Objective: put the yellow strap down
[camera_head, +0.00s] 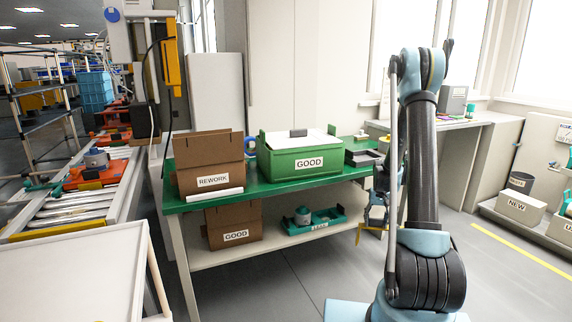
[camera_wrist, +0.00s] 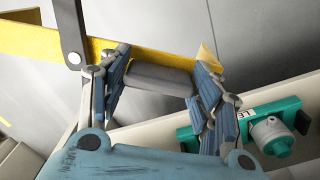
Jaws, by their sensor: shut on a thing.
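The yellow strap (camera_wrist: 150,54) runs as a long flat band across the upper part of the wrist view, between the fingers of my gripper (camera_wrist: 163,66). A grey rounded piece (camera_wrist: 155,79) also lies between the fingers; I cannot tell whether it belongs to the strap. In the head view my gripper (camera_head: 376,212) hangs low at the right end of the green table, in front of it. A short piece of the yellow strap (camera_head: 372,229) shows just below it. The rest of the strap there is hidden by my arm.
The green-topped table (camera_head: 300,191) carries a green GOOD bin (camera_head: 292,165) and a REWORK box (camera_head: 210,180). Grey floor (camera_head: 310,272) is open in front.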

